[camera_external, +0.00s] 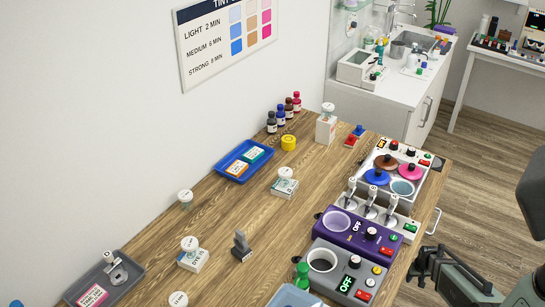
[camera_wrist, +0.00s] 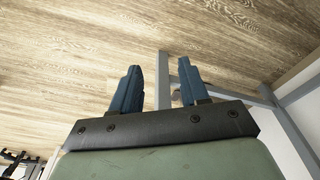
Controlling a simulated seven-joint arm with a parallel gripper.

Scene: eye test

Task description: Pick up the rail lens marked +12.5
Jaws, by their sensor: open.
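I cannot make out a rail lens marked +12.5 in either view, and no such marking can be read. My gripper (camera_external: 450,283) is at the lower right of the external view, off the right side of the wooden table (camera_external: 215,215) and apart from everything on it. In the wrist view my gripper (camera_wrist: 159,78) shows two blue fingers spread apart with nothing between them. Wood-look floor lies beyond them.
A grey tray (camera_external: 131,285) holds a pink-labelled card and a grey ring-shaped piece. A blue tray (camera_external: 229,158) holds cards. A grey stepped stand (camera_external: 241,246), white-lidded jars and a purple device (camera_external: 350,238) stand on the table. A white counter (camera_external: 400,90) is behind.

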